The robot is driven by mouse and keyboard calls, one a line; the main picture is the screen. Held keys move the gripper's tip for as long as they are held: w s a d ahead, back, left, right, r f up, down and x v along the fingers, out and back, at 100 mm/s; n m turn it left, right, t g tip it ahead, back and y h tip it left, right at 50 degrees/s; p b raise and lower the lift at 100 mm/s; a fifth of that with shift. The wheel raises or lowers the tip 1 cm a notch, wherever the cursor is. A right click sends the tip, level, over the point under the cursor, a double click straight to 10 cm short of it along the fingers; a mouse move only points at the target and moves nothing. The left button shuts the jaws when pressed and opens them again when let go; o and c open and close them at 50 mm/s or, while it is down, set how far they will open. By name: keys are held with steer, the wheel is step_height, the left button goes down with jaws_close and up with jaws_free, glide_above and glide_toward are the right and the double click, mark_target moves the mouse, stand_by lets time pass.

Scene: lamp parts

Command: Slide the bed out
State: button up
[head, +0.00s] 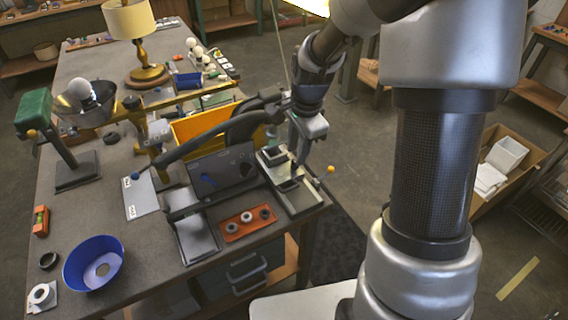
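A bench machine with a dark upright panel (208,176) and a long black curved arm stands near the front right of the workbench. A light grey bed-like tray (302,203) with dark recesses lies at the machine's right, by the table's right edge. I cannot tell for sure that this is the bed. My gripper (293,160) points down over the back part of this tray. Its fingers are small and dark against the tray, so I cannot tell whether they touch it or are open. A small orange knob (331,170) shows just right of the tray.
An orange tray with dark rings (247,222) lies in front of the machine, and a grey plate (197,240) lies left of it. A yellow bin (205,122) stands behind. A blue shade (93,262) sits front left. Open floor lies right of the table.

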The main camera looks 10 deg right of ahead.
mark_target(290, 188)
steer(key=w+f, duration=0.1)
steer(key=f, duration=1)
steer(key=w+f, duration=0.1)
steer(key=f, duration=0.4)
steer(key=shift+w+a+f, duration=0.25)
steer(key=shift+w+a, duration=0.05)
steer(key=shift+a, duration=0.1)
jaws_close()
